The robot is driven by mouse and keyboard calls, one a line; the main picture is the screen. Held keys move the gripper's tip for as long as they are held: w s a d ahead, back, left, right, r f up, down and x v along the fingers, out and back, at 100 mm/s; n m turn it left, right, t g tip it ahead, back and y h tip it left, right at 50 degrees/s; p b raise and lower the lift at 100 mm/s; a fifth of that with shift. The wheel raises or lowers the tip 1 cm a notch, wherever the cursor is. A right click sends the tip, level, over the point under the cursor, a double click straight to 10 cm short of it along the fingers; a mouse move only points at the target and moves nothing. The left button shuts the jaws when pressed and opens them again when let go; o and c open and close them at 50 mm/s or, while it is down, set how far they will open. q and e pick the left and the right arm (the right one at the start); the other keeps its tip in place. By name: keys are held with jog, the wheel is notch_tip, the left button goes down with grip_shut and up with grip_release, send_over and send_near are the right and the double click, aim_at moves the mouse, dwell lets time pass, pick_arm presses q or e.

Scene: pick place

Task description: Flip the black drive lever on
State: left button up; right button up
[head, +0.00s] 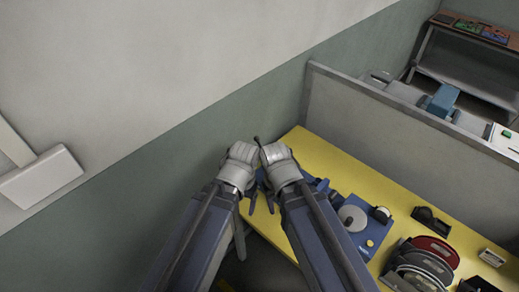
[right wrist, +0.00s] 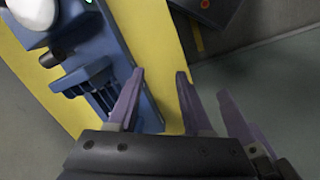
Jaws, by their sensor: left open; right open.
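A blue machine (head: 362,228) with a round grey-white disc (head: 351,217) stands on the yellow tabletop. It also shows in the right wrist view (right wrist: 105,35), with a dark round knob (right wrist: 52,58) and blue ribbed parts on its side. I cannot pick out the black drive lever for certain in either view. My left gripper (head: 257,203) hangs beside the table's near left end, pointing down, open and empty. My right gripper is close beside it, mostly hidden behind its own arm in the head view. In the right wrist view, my right gripper (right wrist: 165,85) is open and empty beside the machine's end.
The yellow tabletop (head: 395,187) runs along a low grey partition (head: 400,130). Dark and red discs (head: 432,250) stand in a rack at the lower right, near a black holder (head: 430,220). A wall is close behind my grippers. Grey floor shows beside the table.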

jog(key=shift+w, duration=0.15)
jog(key=shift+c, duration=0.7)
jog(key=shift+n+t+y, duration=0.3)
jog(key=shift+n, duration=0.3)
jog(key=w+a+r+p, duration=0.1)
jog(key=w, duration=0.3)
jog(key=w+a+r+p, duration=0.1)
jog(key=w, duration=0.3)
jog(key=w+a+r+p, duration=0.1)
jog(key=w+p, duration=0.1)
jog(key=w, duration=0.3)
jog(key=shift+a+r, duration=0.35)
jog(key=shift+r, duration=0.05)
jog(key=c, duration=0.6)
jog(key=w+a+r+p, duration=0.1)
jog(key=w, duration=0.5)
jog(key=w+a+r+n+p, duration=0.1)
jog(key=w+a+r, duration=0.1)
jog(key=w, duration=0.4)
jog(key=w+a+r+n+t+y+p, duration=0.1)
jog(key=w+p, duration=0.1)
jog(key=w, duration=0.4)
jog(key=shift+w+a+r, duration=0.2)
jog(key=shift+w+a, duration=0.05)
jog(key=shift+w, duration=0.1)
grip_shut()
